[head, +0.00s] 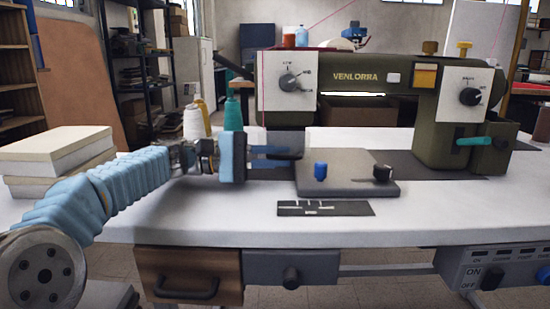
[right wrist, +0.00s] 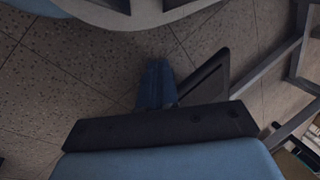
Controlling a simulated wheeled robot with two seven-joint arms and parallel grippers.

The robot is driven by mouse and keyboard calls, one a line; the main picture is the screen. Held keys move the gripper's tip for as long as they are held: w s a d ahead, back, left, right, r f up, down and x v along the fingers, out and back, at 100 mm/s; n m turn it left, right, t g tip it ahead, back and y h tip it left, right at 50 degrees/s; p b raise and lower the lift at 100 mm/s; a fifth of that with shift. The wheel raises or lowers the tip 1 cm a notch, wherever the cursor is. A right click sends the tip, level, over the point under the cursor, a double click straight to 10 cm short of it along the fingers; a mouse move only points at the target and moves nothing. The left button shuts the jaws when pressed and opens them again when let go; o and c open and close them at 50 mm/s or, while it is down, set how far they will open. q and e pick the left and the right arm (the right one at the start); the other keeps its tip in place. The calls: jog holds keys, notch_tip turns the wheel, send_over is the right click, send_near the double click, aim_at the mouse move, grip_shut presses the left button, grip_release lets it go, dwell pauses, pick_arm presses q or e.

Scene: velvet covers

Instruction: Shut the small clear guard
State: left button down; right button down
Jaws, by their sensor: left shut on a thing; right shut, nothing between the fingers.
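My left gripper (head: 288,157) reaches in from the left below the head of the green sewing machine (head: 380,86). Its fingers are shut on a small dark piece, perhaps the guard's tab, at the left edge of the grey plate. The clear guard itself is hard to make out; a faint pale panel (head: 290,139) shows just behind the fingers, and I cannot tell whether it is the guard or how far open it is. My right gripper (right wrist: 157,84) shows only in the right wrist view, shut and empty, above the tiled floor.
The raised grey plate (head: 345,185) carries a blue knob (head: 320,171) and a black knob (head: 382,173). A dark slotted plate (head: 326,208) lies in front. Thread cones (head: 196,120) stand behind my left arm, and pale books (head: 58,150) lie at left. The white tabletop (head: 460,215) is clear at front right.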

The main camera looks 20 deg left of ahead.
pick_arm(q)
jog(key=shift+d+f, duration=0.1)
jog(key=shift+f, duration=0.25)
jog(key=c, duration=1.2)
grip_release()
jog(key=shift+r, duration=0.1)
jog(key=shift+r, duration=0.25)
notch_tip(320, 180, up, 3)
jog(key=shift+f+p, duration=0.1)
jog(key=shift+p, duration=0.55)
jog(key=s+d+r+p, duration=0.1)
jog(key=s+d+r, duration=0.3)
jog(key=s+r, duration=0.5)
jog(key=s, duration=0.4)
jog(key=shift+s+r, duration=0.2)
jog(key=shift+r, duration=0.2)
jog(key=shift+d, duration=0.1)
